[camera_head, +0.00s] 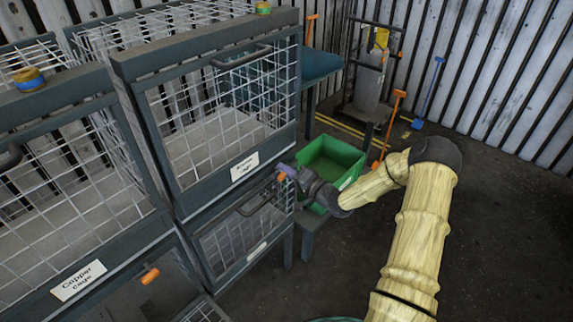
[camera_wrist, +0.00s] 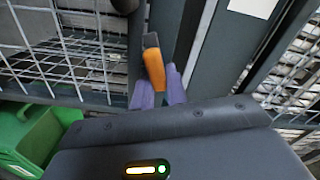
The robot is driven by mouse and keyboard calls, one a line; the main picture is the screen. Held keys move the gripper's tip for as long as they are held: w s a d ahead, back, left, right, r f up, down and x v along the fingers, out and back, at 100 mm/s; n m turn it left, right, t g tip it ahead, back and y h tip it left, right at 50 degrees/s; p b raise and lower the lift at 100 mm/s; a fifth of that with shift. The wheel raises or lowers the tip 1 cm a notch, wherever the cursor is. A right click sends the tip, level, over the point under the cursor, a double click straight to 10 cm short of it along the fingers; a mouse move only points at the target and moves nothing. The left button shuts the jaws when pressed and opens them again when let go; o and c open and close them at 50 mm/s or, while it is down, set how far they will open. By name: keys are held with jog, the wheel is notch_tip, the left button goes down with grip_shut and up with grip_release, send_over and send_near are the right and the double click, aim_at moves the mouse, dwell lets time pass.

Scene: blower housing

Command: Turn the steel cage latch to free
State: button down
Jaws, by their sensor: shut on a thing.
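An orange latch handle with a dark end (camera_wrist: 155,68) sits on the dark cage frame in the wrist view. My gripper (camera_wrist: 160,84) has its two purple fingers on either side of the handle, shut on it. In the head view my gripper (camera_head: 286,174) is at the right front edge of the cages, between an upper cage (camera_head: 215,120) and a smaller lower cage (camera_head: 245,230). The upper cage's white label (camera_head: 244,166) is too small to read surely, so I cannot tell which cage is the steel one. My fingers partly hide the latch.
A green bin (camera_head: 331,160) stands just beyond my gripper. The copper cage (camera_head: 78,281) is at the left, with another orange handle (camera_head: 150,275) below it. Orange-handled tools (camera_head: 392,115) lean at the back. The floor at right is open.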

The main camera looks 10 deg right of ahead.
jog(key=shift+d+f+m+p, duration=0.15)
jog(key=shift+m+p, duration=0.7)
jog(key=shift+m, duration=1.45)
jog(key=shift+f, duration=0.1)
jog(key=c, duration=1.4)
grip_release()
jog(key=shift+s, duration=0.1)
jog(key=shift+f, duration=0.15)
